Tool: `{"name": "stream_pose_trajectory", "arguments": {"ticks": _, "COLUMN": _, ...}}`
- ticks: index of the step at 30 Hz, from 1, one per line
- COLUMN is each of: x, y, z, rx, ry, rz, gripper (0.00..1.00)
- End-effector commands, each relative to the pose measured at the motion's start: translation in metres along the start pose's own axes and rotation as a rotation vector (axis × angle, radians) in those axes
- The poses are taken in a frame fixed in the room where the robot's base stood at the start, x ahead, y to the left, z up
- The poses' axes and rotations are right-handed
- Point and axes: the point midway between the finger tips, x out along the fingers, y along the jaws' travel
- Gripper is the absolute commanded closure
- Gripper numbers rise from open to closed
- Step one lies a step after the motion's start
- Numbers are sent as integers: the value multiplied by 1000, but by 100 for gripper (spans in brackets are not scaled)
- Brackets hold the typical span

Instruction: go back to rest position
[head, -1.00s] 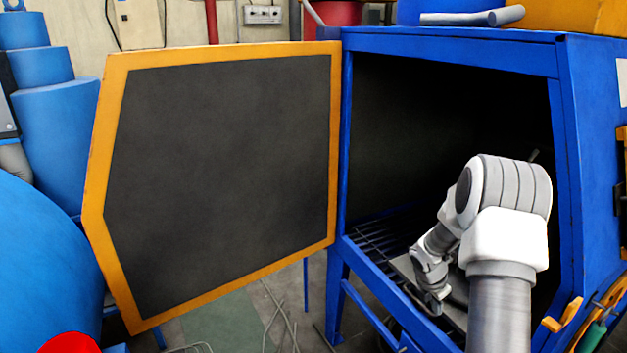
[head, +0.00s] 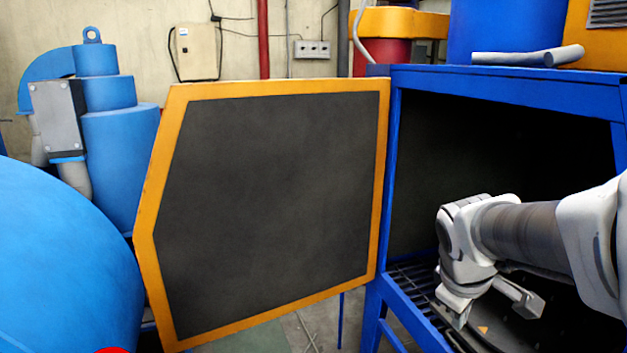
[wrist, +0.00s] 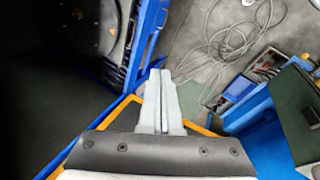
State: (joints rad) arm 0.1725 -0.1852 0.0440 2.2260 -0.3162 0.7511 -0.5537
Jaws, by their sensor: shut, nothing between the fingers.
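My gripper (wrist: 160,76) points down in the wrist view, its two grey fingers together with nothing between them. In the head view my arm comes in from the right and bends down at the front of the blue blaster cabinet (head: 500,82). The cabinet door (head: 270,210), dark with an orange frame, stands wide open to the left. Its orange edge also shows behind the fingers in the wrist view (wrist: 112,112). A dark round plate (wrist: 100,25) lies inside the cabinet, partly hidden by my arm in the head view.
A slatted grate (head: 412,285) lies at the cabinet's front edge. Large blue machinery (head: 60,260) stands at the far left. Loose cables (wrist: 235,45) lie on the floor. Some open floor shows below the door.

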Motion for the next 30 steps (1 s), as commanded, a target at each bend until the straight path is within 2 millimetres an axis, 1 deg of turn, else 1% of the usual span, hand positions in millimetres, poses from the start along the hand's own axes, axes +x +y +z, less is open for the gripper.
{"name": "stream_pose_trajectory", "arguments": {"ticks": 1, "x": -15, "y": -11, "z": 3, "rx": 64, "ry": 27, "rz": -3, "gripper": 100}}
{"name": "stream_pose_trajectory", "arguments": {"ticks": 6, "x": -51, "y": -50, "z": 16, "rx": 288, "ry": 104, "rz": -46, "gripper": 100}}
{"name": "stream_pose_trajectory", "arguments": {"ticks": 9, "x": -68, "y": -74, "z": 25, "rx": 414, "ry": 147, "rz": -85, "gripper": 100}}
{"name": "stream_pose_trajectory", "arguments": {"ticks": 12, "x": -80, "y": -95, "z": 33, "rx": 522, "ry": 183, "rz": -128, "gripper": 100}}
{"name": "stream_pose_trajectory", "arguments": {"ticks": 15, "x": -88, "y": -111, "z": 39, "rx": 603, "ry": 210, "rz": -167, "gripper": 100}}
{"name": "stream_pose_trajectory", "arguments": {"ticks": 18, "x": -92, "y": -122, "z": 43, "rx": 655, "ry": 223, "rz": -194, "gripper": 100}}
{"name": "stream_pose_trajectory", "arguments": {"ticks": 21, "x": -94, "y": -126, "z": 44, "rx": 678, "ry": 229, "rz": -207, "gripper": 100}}
{"name": "stream_pose_trajectory", "arguments": {"ticks": 30, "x": -94, "y": -127, "z": 45, "rx": 683, "ry": 229, "rz": -209, "gripper": 100}}
